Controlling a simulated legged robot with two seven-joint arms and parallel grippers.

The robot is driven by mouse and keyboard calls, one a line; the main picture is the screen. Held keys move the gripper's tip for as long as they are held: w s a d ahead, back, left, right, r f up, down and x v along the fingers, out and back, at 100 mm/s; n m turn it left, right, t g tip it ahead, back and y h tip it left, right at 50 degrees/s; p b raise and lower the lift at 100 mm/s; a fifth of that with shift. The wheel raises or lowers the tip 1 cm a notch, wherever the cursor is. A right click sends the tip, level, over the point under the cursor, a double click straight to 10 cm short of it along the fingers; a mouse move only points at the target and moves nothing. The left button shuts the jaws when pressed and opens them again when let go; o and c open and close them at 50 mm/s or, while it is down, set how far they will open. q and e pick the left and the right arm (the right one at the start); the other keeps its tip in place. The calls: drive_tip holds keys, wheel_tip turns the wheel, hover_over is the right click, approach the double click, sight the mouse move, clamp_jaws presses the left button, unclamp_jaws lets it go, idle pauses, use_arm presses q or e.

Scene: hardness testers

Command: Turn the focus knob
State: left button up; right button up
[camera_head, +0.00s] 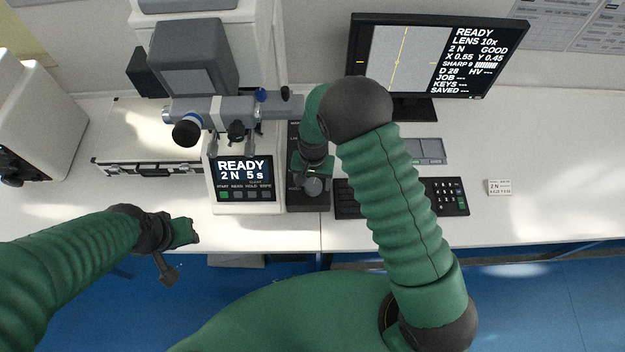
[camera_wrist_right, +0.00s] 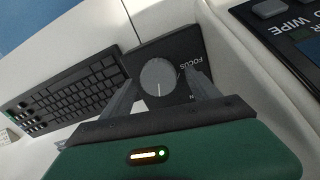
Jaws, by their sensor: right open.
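The focus knob (camera_wrist_right: 158,77) is a round grey dial with a pale mark line, on a dark box labelled FOCUS (camera_wrist_right: 168,52) in the right wrist view. The knob also shows in the head view (camera_head: 313,187), below my right gripper (camera_head: 312,168). My right gripper is open in the wrist view (camera_wrist_right: 164,80), one finger on each side of the knob. Whether the fingers touch it I cannot tell. My left gripper (camera_head: 178,252) hangs in front of the bench, away from the knob; its jaw opening is unclear.
The hardness tester (camera_head: 243,195) stands left of the focus box, its screen reading READY. A keyboard (camera_head: 450,197) lies right of it. The monitor (camera_head: 435,55) shows a yellow cross, SHARP 9 and GOOD. A silver case (camera_head: 140,140) lies at left. A small label block (camera_head: 499,188) sits on clear bench.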

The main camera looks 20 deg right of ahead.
sight(313, 183)
wheel_tip(313, 183, up, 17)
drive_tip(key=b, duration=0.2)
drive_tip(key=shift+f, duration=0.15)
idle(0.9)
